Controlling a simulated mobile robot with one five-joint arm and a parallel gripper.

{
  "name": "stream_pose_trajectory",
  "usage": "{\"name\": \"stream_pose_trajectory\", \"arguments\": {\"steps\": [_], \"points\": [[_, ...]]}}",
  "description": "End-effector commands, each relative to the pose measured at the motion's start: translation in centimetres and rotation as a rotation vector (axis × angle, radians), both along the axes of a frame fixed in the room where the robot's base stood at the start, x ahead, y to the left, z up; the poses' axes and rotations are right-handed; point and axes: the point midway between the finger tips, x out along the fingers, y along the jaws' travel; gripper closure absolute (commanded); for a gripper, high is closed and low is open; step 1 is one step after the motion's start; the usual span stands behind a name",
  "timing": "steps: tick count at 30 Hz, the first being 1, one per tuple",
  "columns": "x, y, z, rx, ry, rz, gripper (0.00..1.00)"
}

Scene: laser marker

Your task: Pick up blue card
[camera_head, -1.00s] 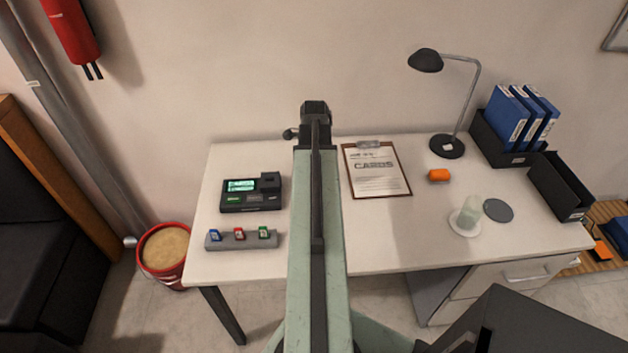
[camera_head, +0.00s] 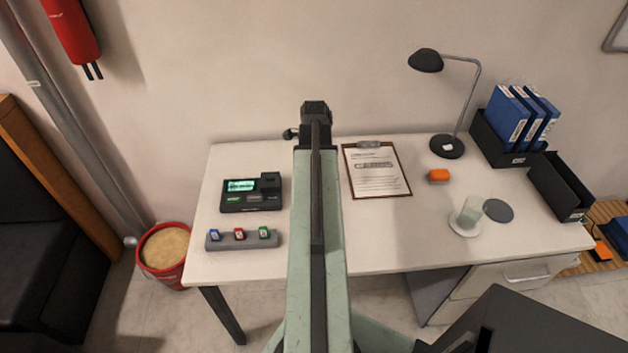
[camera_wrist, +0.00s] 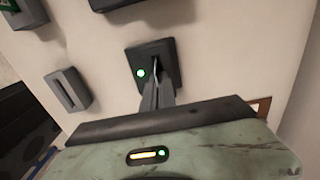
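The blue card (camera_head: 215,235) stands upright in the left slot of a grey holder (camera_head: 258,240) at the table's front left. A red card (camera_head: 239,233) and a green card (camera_head: 264,232) stand beside it. In the head view my raised arm hides my gripper. In the wrist view my gripper's fingers (camera_wrist: 156,75) look close together, with no card visible between them. They overlap a dark square box (camera_wrist: 172,55) with a green light. I cannot make out the blue card in the wrist view.
A black device with a green screen (camera_head: 251,193) stands behind the holder. A clipboard (camera_head: 376,170), orange item (camera_head: 438,176), lamp (camera_head: 447,146) and cup (camera_head: 469,212) are to the right. A red bucket (camera_head: 164,250) stands left of the table. Bare tabletop surrounds the holder.

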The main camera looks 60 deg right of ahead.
Motion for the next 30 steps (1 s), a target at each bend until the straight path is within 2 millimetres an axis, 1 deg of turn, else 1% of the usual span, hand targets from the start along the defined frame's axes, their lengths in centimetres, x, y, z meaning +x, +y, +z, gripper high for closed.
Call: {"name": "stream_pose_trajectory", "arguments": {"steps": [7,11,14,21,24,27,30], "points": [[0.0,0.0,0.1,0.0,0.0,0.0,1.0],[0.0,0.0,1.1,0.0,0.0,0.0,1.0],[0.0,0.0,2.7,0.0,0.0,0.0,1.0],[0.0,0.0,7.9,0.0,0.0,0.0,1.0],[0.0,0.0,9.6,0.0,0.0,0.0,1.0],[0.0,0.0,10.3,0.0,0.0,0.0,1.0],[0.0,0.0,10.2,0.0,0.0,0.0,1.0]]}}
